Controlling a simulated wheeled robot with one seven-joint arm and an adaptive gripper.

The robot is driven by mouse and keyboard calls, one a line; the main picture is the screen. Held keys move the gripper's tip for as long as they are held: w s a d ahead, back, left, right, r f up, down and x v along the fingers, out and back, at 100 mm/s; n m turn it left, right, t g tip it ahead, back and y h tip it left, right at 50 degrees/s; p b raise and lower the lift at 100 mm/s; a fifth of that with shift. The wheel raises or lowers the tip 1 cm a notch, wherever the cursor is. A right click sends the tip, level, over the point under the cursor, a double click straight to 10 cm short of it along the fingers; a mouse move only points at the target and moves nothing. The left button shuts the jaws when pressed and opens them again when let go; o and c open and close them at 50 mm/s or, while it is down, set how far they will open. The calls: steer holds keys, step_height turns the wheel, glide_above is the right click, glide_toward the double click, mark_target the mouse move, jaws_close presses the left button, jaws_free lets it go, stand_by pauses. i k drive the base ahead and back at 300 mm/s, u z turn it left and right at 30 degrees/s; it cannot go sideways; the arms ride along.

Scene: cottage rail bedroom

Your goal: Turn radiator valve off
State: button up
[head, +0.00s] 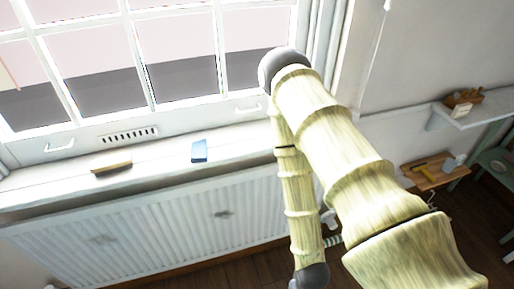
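The white ribbed radiator (170,222) runs along the wall below the window sill in the head view. A small pale, knob-like part (329,219) shows just right of its right end, partly behind my arm. A short greenish ribbed piece (333,241) is just below it. I cannot tell for certain which of these is the valve, or how it is turned. My bamboo-patterned arm crosses the right middle of the view and bends down in front of the radiator's right end. My gripper is not in view; the arm runs out of the bottom edge at a dark joint.
A blue block (199,151) and a brown brush-like object (112,168) lie on the white sill (60,186). On the right are a wall shelf (474,115) with a small wooden box (463,100), and a wooden board (434,172) holding small items. Dark wooden floor (415,224) shows at lower right.

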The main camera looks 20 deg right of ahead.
mark_target(331, 223)
steer(key=z, duration=0.55)
steer(key=i, duration=0.5)
steer(key=z, duration=1.55)
steer(key=k, duration=0.75)
steer(key=u, duration=0.85)
steer(key=i, duration=0.35)
